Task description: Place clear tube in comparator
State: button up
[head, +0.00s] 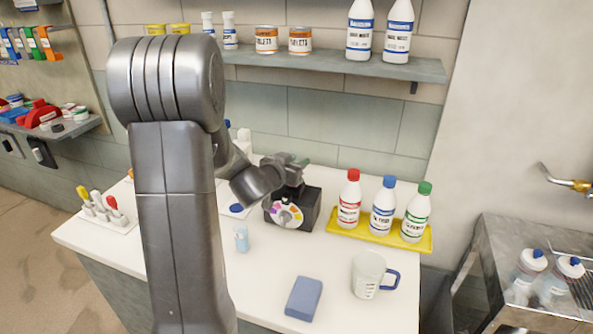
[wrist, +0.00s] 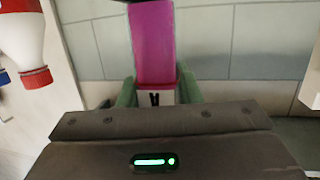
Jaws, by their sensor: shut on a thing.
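My gripper (head: 298,162) is just above the comparator (head: 290,210), a black box with a coloured dial on its front. In the wrist view my gripper's green fingers (wrist: 157,97) are shut on a magenta tube (wrist: 153,45) with a white part bearing a black mark between the fingers. The held tube is hard to make out in the head view. A small pale-blue, see-through tube (head: 241,238) stands upright on the counter, left of and in front of the comparator. The comparator's top is partly hidden by my gripper.
A yellow tray (head: 340,228) holds bottles with red, blue and green caps, right of the comparator. A jug (head: 368,275) and blue block (head: 304,298) are on the front counter. A rack (head: 103,212) with coloured-top items stands left. A shelf (head: 400,68) hangs above.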

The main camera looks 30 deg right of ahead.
jog(key=shift+f, duration=1)
jog(key=shift+f, duration=0.2)
jog(key=o, duration=1.1)
jog(key=shift+r, duration=0.25)
jog(key=shift+s+a, duration=0.1)
jog(key=shift+a, duration=0.2)
jog(key=b+v, duration=0.1)
jog(key=v, duration=1)
